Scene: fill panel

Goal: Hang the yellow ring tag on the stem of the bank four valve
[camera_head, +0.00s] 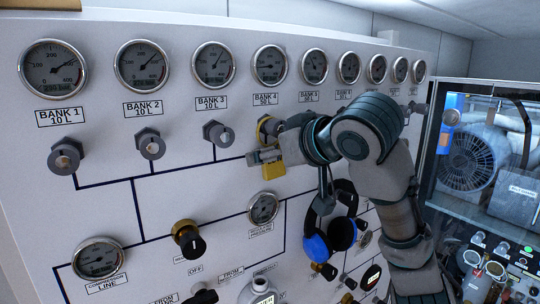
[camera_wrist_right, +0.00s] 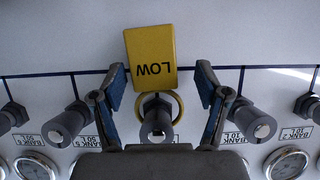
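The yellow tag (camera_head: 273,170) hangs at the bank four valve (camera_head: 271,128), below the BANK 4 gauge. In the right wrist view the tag (camera_wrist_right: 150,60) reads LOW upside down, and its yellow ring (camera_wrist_right: 174,97) shows around the stem (camera_wrist_right: 157,125). My right gripper (camera_head: 277,146) is in front of this valve and partly hides it in the head view. Its two fingers stand apart on either side of the tag in the right wrist view (camera_wrist_right: 161,82), with gaps between them and the tag. My left gripper is not in view.
The neighbouring bank three valve (camera_head: 218,134) stands close on the left, with gauges (camera_head: 213,65) above. Blue ear defenders (camera_head: 316,247) hang below my right arm. A brass-based knob (camera_head: 188,240) sits lower on the panel. A glass-fronted cabinet (camera_head: 490,170) is at the right.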

